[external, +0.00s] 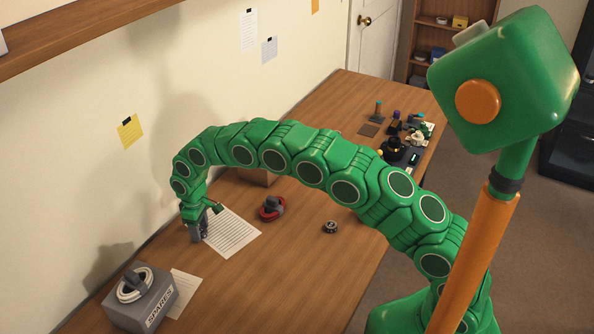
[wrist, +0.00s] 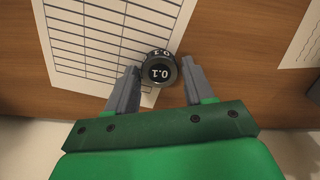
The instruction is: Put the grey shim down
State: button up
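The grey shim (wrist: 160,71) is a short dark grey cylinder marked 0.1 on its top and side. In the external view my gripper (external: 200,232) points down by the left edge of a printed sheet (external: 236,238); the shim is hidden or too small to make out there. The sheet's ruled table also lies under the shim in the wrist view (wrist: 95,38). I cannot tell whether the shim touches the sheet.
A grey SPARES box (external: 150,308) with a white ring on top stands at the front left. A red-and-black part (external: 271,208) and a small dark ring (external: 330,227) lie right of the sheet. Several parts crowd the far right. The wooden table's (external: 300,275) front middle is clear.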

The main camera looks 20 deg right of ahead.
aim_at(201, 230)
jog(key=shift+o, duration=0.9)
notch_tip(201, 230, up, 12)
jog(key=shift+r, duration=0.15)
jog(key=d+r+m, duration=0.1)
jog(key=d+r, duration=0.2)
jog(key=d, duration=0.4)
jog(key=w+d+r+m, duration=0.1)
jog(key=d+r, duration=0.3)
jog(key=d, duration=0.3)
jog(key=d+r+m, duration=0.2)
jog(key=d+r, duration=0.1)
jog(key=d, duration=0.3)
jog(key=s+d+r+m, duration=0.1)
jog(key=s+d+r, duration=0.2)
jog(key=d, duration=0.5)
jog(key=s+d+r+m, duration=0.1)
jog(key=s+d+r, duration=0.15)
jog(key=d, duration=0.55)
jog(key=s+d+r+m+g, duration=0.15)
jog(key=s+d+m, duration=0.25)
jog(key=s+d, duration=1.1)
jog(key=s+d+f+m, duration=0.1)
jog(key=s+d, duration=0.1)
jog(key=s, duration=0.6)
jog(key=s+d+f+m, duration=0.1)
jog(key=s+d+f, duration=0.1)
jog(key=s, duration=0.7)
jog(key=shift+d, duration=0.45)
